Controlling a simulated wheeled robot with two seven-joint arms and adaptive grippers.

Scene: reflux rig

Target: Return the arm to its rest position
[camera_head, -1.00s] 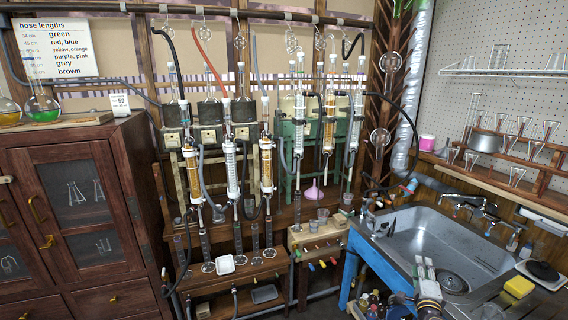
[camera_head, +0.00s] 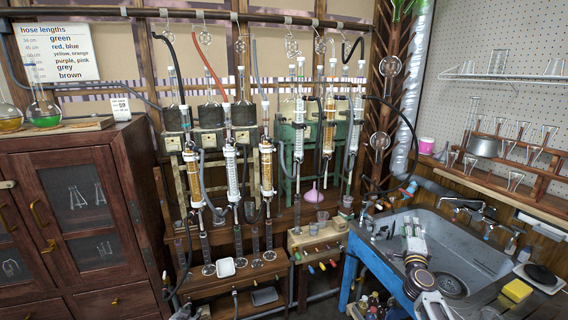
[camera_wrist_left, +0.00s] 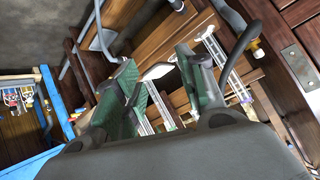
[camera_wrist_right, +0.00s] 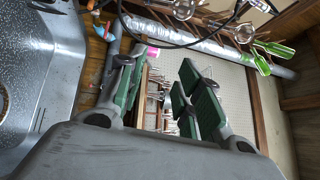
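My right gripper (camera_head: 413,228) stands over the front left part of the sink in the head view, pointing away from me. In the right wrist view its green-padded fingers (camera_wrist_right: 160,78) are apart with nothing between them. My left gripper (camera_wrist_left: 157,72) shows in the left wrist view with its green-padded fingers apart and no object held. Wooden shelving and tubes show beyond it.
The metal sink (camera_head: 462,238) with taps (camera_head: 470,207) lies around my right gripper. A yellow sponge (camera_head: 517,290) is at its right. The reflux rig's glass columns (camera_head: 231,172) and hoses stand in the middle. A wooden cabinet (camera_head: 75,165) is at left.

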